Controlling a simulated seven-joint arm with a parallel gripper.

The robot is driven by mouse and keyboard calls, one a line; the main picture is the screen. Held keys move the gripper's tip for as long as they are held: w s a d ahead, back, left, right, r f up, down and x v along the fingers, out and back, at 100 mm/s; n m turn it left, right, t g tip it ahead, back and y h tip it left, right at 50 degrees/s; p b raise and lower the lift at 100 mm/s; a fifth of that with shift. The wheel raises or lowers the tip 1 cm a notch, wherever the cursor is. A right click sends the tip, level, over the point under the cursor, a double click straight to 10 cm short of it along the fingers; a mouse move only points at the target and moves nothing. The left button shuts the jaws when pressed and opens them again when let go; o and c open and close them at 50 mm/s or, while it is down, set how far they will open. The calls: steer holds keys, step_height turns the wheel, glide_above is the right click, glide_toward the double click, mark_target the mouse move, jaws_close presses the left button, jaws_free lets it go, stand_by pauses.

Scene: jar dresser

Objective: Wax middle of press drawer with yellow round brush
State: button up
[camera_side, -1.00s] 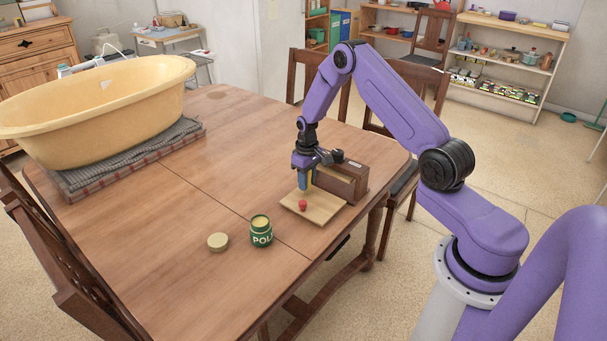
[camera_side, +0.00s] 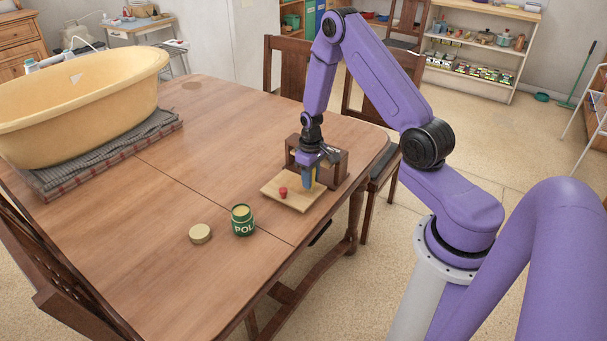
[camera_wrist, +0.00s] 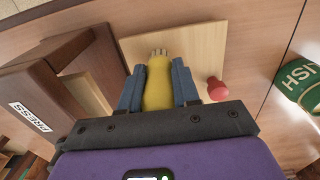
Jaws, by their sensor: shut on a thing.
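My gripper (camera_side: 310,172) points down over the right part of a flat light-wood board (camera_side: 277,190) with a red knob (camera_side: 283,192), which looks like the press drawer. The fingers are shut on a yellow round brush; in the wrist view the gripper (camera_wrist: 157,84) has a blue finger either side of the yellow handle (camera_wrist: 158,95). Pale bristles (camera_wrist: 159,53) show at its far end over the board (camera_wrist: 205,42); I cannot tell whether they touch. The knob (camera_wrist: 217,89) is to the right. A brown box (camera_wrist: 60,95) labelled PRESS stands beside the board.
A green polish tin (camera_side: 243,221) stands open on the table, its round lid (camera_side: 200,233) lying left of it. A yellow tub (camera_side: 80,105) on a folded cloth fills the table's far left. The middle of the table is clear. Chairs stand around it.

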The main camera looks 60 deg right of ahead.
steer(key=shift+w, duration=5.3)
steer(key=shift+s+r, duration=0.1)
steer(key=shift+s, duration=5.5)
steer(key=shift+r, duration=3.95)
